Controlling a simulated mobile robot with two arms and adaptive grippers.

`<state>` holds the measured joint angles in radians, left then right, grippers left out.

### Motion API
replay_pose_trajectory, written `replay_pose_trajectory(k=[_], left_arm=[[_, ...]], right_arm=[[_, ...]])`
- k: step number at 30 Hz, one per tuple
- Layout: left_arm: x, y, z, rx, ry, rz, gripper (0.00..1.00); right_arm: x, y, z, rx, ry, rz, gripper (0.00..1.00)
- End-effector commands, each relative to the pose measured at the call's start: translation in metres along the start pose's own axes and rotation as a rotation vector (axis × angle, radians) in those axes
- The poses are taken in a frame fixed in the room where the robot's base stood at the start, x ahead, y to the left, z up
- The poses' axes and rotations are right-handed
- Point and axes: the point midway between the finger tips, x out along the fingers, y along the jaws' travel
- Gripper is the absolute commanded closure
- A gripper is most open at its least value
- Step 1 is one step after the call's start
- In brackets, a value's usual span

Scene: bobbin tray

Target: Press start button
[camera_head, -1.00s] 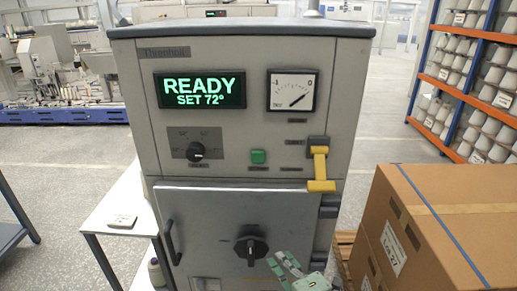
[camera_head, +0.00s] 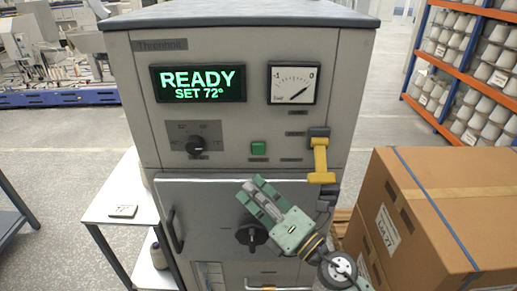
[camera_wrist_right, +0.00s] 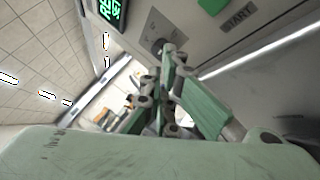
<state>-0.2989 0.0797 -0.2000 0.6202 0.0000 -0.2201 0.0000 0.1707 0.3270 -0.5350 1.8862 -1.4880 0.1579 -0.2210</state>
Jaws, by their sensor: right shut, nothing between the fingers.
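The green square start button (camera_head: 258,148) sits on the grey machine's front panel, right of the black knob and below the gauge. In the right wrist view the green button (camera_wrist_right: 212,5) shows at the top edge, with a "START" label beside it. My right gripper (camera_head: 253,187) is shut and empty, in front of the machine's door, below the button and apart from it in the picture. Its green fingers (camera_wrist_right: 170,95) also show in the right wrist view. The display (camera_head: 198,83) reads "READY SET 72°". My left gripper is not in view.
A yellow-handled lever (camera_head: 320,160) juts out right of the button. The door has a black knob (camera_head: 251,237) and a handle at its left. Cardboard boxes (camera_head: 450,215) stand at the right, a white side table (camera_head: 118,205) at the left. Shelves of cones are behind.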

Motion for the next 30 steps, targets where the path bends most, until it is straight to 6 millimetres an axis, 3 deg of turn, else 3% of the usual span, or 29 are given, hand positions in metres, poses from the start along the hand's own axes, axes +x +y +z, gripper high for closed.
replay_pose_trajectory(k=[8,21,30], left_arm=[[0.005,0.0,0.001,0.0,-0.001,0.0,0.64],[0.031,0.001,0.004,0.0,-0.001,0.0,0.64],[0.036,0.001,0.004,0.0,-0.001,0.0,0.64]], right_arm=[[0.008,-0.007,0.005,-0.001,-0.001,0.0,1.0],[0.049,-0.038,0.035,0.001,-0.002,0.0,1.0],[0.061,-0.045,0.044,0.002,-0.001,-0.001,1.0]])
